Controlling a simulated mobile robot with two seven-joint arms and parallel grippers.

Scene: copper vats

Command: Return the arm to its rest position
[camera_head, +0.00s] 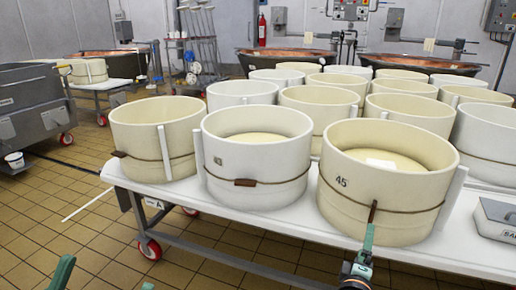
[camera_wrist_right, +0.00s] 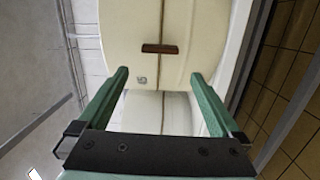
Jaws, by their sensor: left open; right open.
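My left gripper (camera_head: 107,274) shows at the bottom left of the head view, only its green fingertips in frame, apart and with nothing between them. It is over the tiled floor, left of the table. My right gripper (camera_head: 366,240) shows edge-on at the bottom, in front of the cream vat marked 45 (camera_head: 345,205). In the right wrist view its two green fingers (camera_wrist_right: 160,85) are wide apart and empty. Ahead of them is a vat wall (camera_wrist_right: 120,25) with a brown block (camera_wrist_right: 160,49) on its band. Whether the fingers touch the vat cannot be told.
A white wheeled table (camera_head: 240,232) carries several round vats, including a white one (camera_head: 250,200) and a cream one (camera_head: 140,160). A grey lidded box (camera_head: 497,218) sits at the right. A grey metal cart (camera_head: 30,110) stands at the left. Tiled floor (camera_head: 60,215) between them is mostly clear.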

